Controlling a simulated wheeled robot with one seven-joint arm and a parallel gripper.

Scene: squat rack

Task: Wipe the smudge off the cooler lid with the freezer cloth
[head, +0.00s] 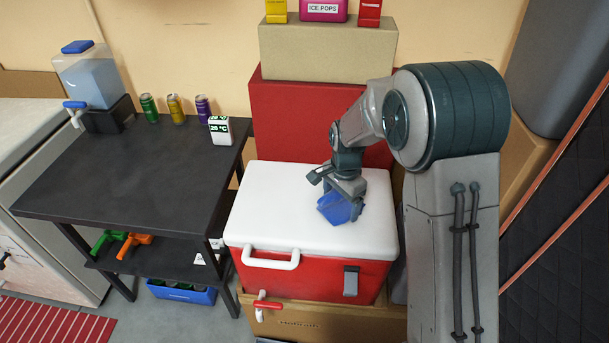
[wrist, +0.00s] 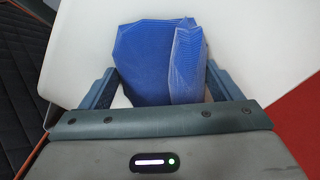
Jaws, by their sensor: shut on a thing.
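The red cooler (head: 315,273) has a white lid (head: 270,205), which is closed. A blue cloth (head: 337,209) is in my gripper (head: 345,198), low over the right middle of the lid. In the wrist view the bunched, folded cloth (wrist: 160,65) lies between the two fingers of my gripper (wrist: 158,88), against the white lid (wrist: 250,40). I cannot tell whether the cloth touches the lid. No smudge shows on the visible part of the lid; the area under the cloth and gripper is hidden.
A red box (head: 290,120) and a cardboard box (head: 330,50) stand behind the cooler. The left part of the lid is clear.

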